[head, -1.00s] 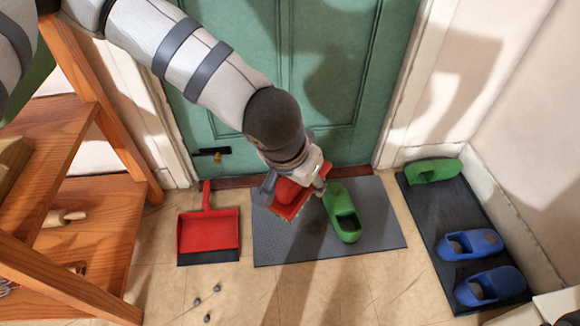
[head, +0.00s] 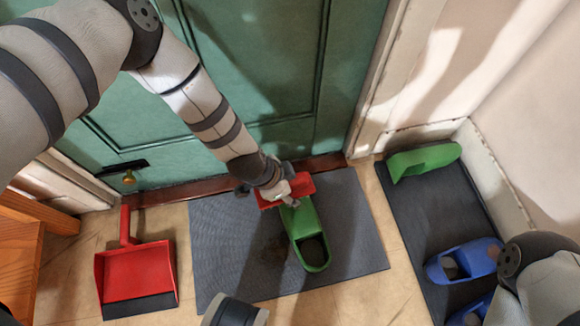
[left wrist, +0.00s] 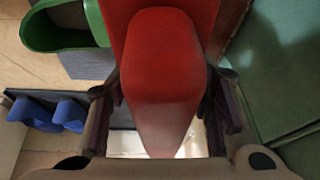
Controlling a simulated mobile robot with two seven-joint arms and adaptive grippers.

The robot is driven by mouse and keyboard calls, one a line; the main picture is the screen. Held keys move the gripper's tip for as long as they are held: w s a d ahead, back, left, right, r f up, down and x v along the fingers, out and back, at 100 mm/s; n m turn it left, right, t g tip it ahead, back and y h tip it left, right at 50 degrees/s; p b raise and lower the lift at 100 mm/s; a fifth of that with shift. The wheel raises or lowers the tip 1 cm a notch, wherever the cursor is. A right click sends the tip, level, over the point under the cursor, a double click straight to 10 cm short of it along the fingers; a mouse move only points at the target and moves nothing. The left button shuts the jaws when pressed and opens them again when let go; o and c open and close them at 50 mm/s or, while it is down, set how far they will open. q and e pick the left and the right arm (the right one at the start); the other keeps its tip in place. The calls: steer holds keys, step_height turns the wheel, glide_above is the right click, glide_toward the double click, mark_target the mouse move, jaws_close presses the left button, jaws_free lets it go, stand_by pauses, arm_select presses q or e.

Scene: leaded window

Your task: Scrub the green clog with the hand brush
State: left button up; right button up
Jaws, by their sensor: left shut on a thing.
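My left gripper (head: 277,193) is shut on the red hand brush (head: 299,184), above the back of the grey doormat. The brush also fills the middle of the left wrist view (left wrist: 165,55), between the fingers. A green clog (head: 313,222) lies on the mat with its opening toward the front. The brush is at its far, toe end and hides part of it; I cannot tell whether the bristles touch it. The clog also shows at the upper left of the left wrist view (left wrist: 38,32). My right gripper is not in view.
A red dustpan (head: 138,270) lies at left. A dark tray (head: 425,215) at right holds another green clog (head: 425,160) and blue clogs (head: 468,260). The green door (head: 270,60) stands close behind.

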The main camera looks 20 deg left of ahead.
arm_select(q)
steer(key=shift+s+f+b, duration=0.15)
steer(key=shift+f+b, duration=0.15)
steer(key=shift+f, duration=0.15)
step_height(320, 180, down, 5)
steer(key=b, duration=0.3)
steer(key=shift+s+r, duration=0.1)
steer(key=shift+r, duration=0.1)
steer(key=shift+f+b, duration=0.25)
steer(key=shift+b, duration=0.1)
steer(key=shift+r, duration=0.1)
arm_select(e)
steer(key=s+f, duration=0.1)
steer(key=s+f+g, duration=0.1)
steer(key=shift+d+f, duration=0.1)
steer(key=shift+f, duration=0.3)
